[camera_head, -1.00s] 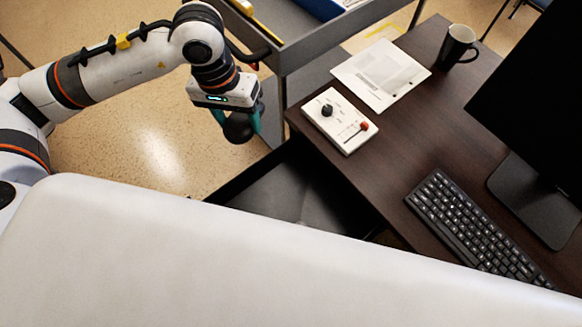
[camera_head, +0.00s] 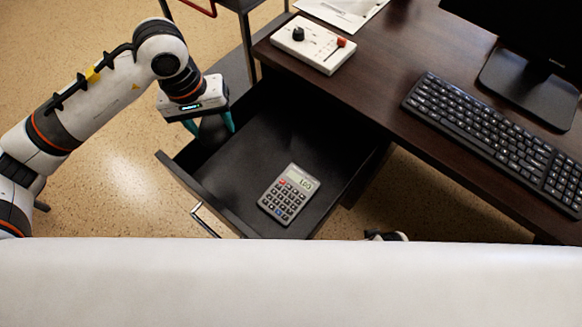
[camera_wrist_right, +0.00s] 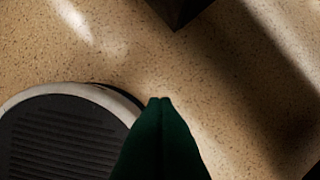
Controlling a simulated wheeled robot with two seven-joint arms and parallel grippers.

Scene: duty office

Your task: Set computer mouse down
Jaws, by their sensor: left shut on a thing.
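My left gripper (camera_head: 208,126) is shut on the dark computer mouse (camera_head: 213,133), its teal fingers on either side. It is over the left corner of the open black drawer (camera_head: 240,205) in the head view. I cannot tell whether the mouse touches the drawer floor. A grey calculator (camera_head: 289,195) lies in the drawer, to the right of and nearer than the mouse. My right gripper (camera_wrist_right: 160,101) shows in the right wrist view with its dark green fingertips together and nothing visible between them, above the speckled floor.
The dark wooden desk (camera_head: 400,50) carries a white control box (camera_head: 313,44), papers (camera_head: 343,8), a black keyboard (camera_head: 497,138) and a monitor (camera_head: 530,85). The drawer has a metal handle (camera_head: 205,221). Its floor is bare around the calculator. A white surface covers the bottom of the head view.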

